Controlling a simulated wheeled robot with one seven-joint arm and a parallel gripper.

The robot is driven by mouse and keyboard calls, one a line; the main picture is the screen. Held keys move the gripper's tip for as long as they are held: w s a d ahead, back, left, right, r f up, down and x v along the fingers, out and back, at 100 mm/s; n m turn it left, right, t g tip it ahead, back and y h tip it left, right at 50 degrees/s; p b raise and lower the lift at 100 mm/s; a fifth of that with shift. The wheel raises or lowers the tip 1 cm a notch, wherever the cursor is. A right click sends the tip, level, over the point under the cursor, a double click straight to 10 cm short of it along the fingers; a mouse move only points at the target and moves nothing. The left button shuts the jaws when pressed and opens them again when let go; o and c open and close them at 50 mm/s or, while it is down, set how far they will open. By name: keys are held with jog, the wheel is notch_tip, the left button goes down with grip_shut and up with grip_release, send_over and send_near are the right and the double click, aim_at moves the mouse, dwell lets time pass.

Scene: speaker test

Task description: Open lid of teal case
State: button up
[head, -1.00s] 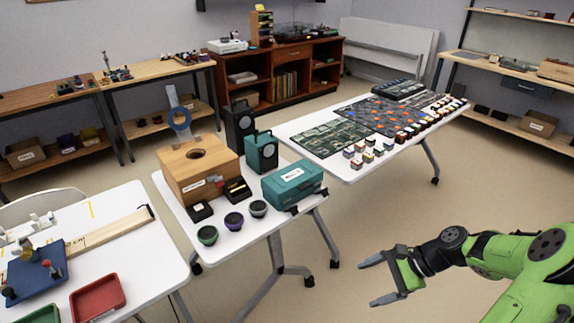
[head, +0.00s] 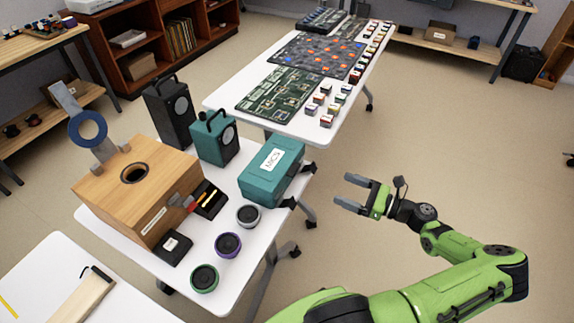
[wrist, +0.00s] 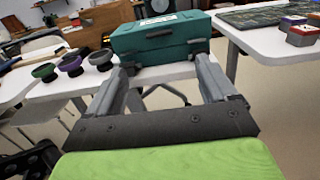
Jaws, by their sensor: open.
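The teal case (head: 270,172), with a white "MICS" label, sits shut near the right edge of the white table (head: 225,271). Dark latches or feet show at its lower front side. My gripper (head: 356,193) is open and empty, to the right of the case and clear of the table, with its fingers pointing toward it. In the wrist view the case (wrist: 160,40) stands straight ahead, beyond and between my two fingers (wrist: 163,80). A gap separates the fingertips from the case.
Three small speaker drivers (head: 228,245) stand in front of the case. A teal speaker (head: 215,139), a black speaker (head: 169,112) and a wooden box (head: 135,190) stand behind and left. A second table (head: 227,98) holds circuit boards. Floor around my arm is free.

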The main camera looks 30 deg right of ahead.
jog(key=b, duration=0.2)
send_near(277, 166)
jog(key=w, duration=0.2)
jog(key=w+f, duration=0.1)
jog(key=w, duration=0.1)
